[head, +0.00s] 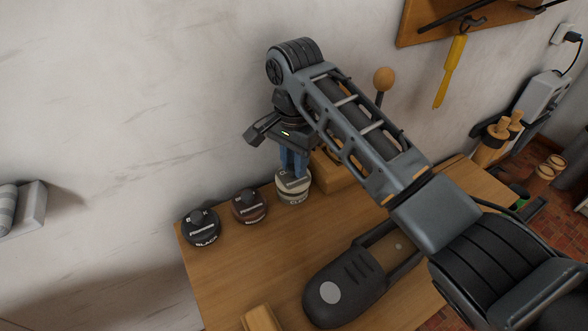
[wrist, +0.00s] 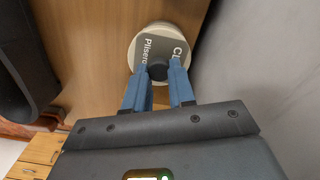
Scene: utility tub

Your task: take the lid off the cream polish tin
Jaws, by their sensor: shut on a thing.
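The cream polish tin (head: 293,197) stands upright near the wall end of the wooden bench, the rightmost in a row of three tins. Its lid (wrist: 174,44) is grey on top with white lettering and a dark knob (wrist: 158,72) in the middle. My gripper (head: 293,172) points down from above, its blue fingers shut on the knob of the lid. In the wrist view the fingertips (wrist: 158,70) sit on both sides of the knob. The lid looks seated on the tin, though the fingers partly hide it in the head view.
A black polish tin (head: 201,228) and a brown-red tin (head: 249,206), both with knobs, stand to the left. A wooden block (head: 335,172) is close on the right. The wall runs just behind the tins.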

